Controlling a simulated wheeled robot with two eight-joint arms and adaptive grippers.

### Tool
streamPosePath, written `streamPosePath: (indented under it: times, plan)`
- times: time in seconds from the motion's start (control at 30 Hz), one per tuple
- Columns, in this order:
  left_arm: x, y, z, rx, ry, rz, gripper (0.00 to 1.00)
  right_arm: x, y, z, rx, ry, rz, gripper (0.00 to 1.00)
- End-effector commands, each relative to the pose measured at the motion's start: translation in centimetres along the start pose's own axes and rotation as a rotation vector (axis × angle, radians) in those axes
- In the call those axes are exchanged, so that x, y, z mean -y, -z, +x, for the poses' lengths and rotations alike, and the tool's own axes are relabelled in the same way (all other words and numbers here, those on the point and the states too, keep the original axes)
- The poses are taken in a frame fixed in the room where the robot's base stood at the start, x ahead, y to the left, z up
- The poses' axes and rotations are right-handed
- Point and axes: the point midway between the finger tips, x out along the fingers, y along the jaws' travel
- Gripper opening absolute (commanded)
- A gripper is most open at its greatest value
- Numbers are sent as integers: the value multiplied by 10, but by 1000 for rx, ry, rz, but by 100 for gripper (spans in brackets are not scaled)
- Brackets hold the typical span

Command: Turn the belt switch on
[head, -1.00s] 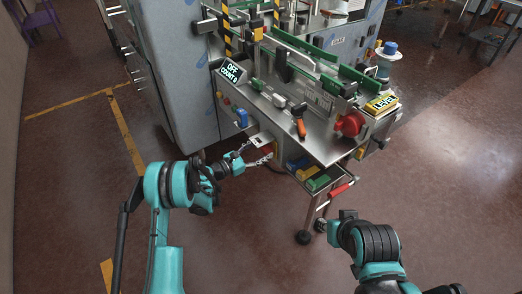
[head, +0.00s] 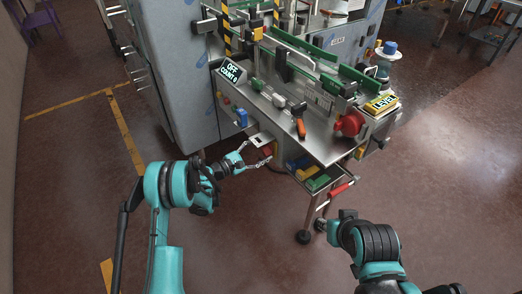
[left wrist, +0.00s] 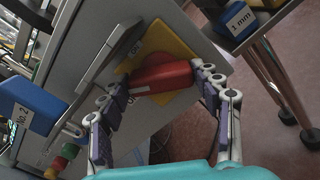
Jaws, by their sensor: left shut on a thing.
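The belt switch is a red handle (left wrist: 160,78) on a yellow plate (left wrist: 182,45), with a small label beside it, on the machine's grey side. It also shows small in the head view (head: 267,151), below the front edge of the steel table. My left gripper (head: 262,155) is at the switch. In the left wrist view its two fingers (left wrist: 158,88) are shut on the red handle, one on each side. The display (head: 231,72) reads OFF and COUNT 0. My right gripper (head: 322,225) is low beside the table leg, away from the switch, its fingers too unclear to read.
A blue block labelled No. 2 (left wrist: 30,107) and small coloured buttons (left wrist: 62,160) are left of the switch. A blue 1 mm block (left wrist: 238,20) is at the upper right. The floor in front is clear.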

Motion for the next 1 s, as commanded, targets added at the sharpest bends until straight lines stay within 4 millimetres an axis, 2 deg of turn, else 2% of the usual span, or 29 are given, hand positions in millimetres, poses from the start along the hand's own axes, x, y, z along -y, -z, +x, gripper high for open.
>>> streamPosePath:
  times: [0.3,0.33,0.4,0.77,0.87,1.0]
  plan:
    - [0,0,0,0,0,1,35,0,0,0,0,0,0,30]
    - [0,0,0,0,0,1,71,0,0,0,0,0,0,30]
    - [0,0,0,0,1,1,84,0,0,0,0,0,0,30]
    - [0,0,-4,-1,-1,0,84,0,0,0,0,0,0,30]
    - [-1,1,-16,-1,-2,0,84,0,0,0,0,0,0,30]
    - [-1,1,-45,-2,-3,0,84,0,0,0,0,0,0,30]
